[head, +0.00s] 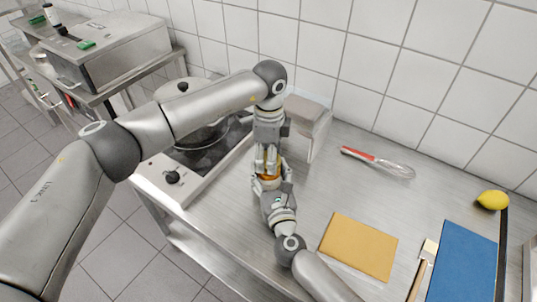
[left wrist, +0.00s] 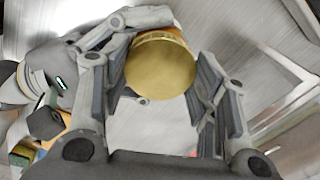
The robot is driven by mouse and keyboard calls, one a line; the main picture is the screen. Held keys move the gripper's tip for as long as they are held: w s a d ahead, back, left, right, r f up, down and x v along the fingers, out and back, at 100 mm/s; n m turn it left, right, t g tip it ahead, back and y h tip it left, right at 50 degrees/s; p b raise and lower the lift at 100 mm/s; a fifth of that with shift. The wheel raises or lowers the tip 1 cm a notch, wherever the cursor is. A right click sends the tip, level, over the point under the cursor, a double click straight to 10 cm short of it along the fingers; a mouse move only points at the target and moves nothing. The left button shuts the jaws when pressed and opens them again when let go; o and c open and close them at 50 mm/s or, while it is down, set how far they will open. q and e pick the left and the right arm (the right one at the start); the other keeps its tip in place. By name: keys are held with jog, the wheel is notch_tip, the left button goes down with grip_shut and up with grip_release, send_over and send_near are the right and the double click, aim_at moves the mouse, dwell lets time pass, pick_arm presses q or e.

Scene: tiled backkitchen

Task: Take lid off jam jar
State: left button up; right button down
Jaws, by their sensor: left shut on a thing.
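The jam jar (head: 267,178) shows as a small orange patch between my two grippers, over the steel worktop in the head view. Its round gold lid (left wrist: 162,68) faces the camera in the left wrist view, with a strip of the jar (left wrist: 172,33) behind it. My left gripper (head: 267,165) comes from above and is shut on the lid; its fingers also flank it in the left wrist view (left wrist: 160,85). My right gripper (head: 271,184) reaches in from below, its fingers around the jar body. The grippers hide most of the jar.
A hob (head: 185,175) with a glass-lidded pot stands left, beside a grey box (head: 308,125). A whisk (head: 380,162), tan board (head: 358,246), blue board (head: 463,262) and lemon (head: 492,200) lie to the right. The worktop between box and whisk is clear.

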pick_arm(q)
jog(key=shift+r, duration=0.1)
jog(key=shift+r, duration=1)
jog(key=shift+r, duration=2)
pick_arm(e)
jog(key=shift+c, duration=1.7)
grip_release()
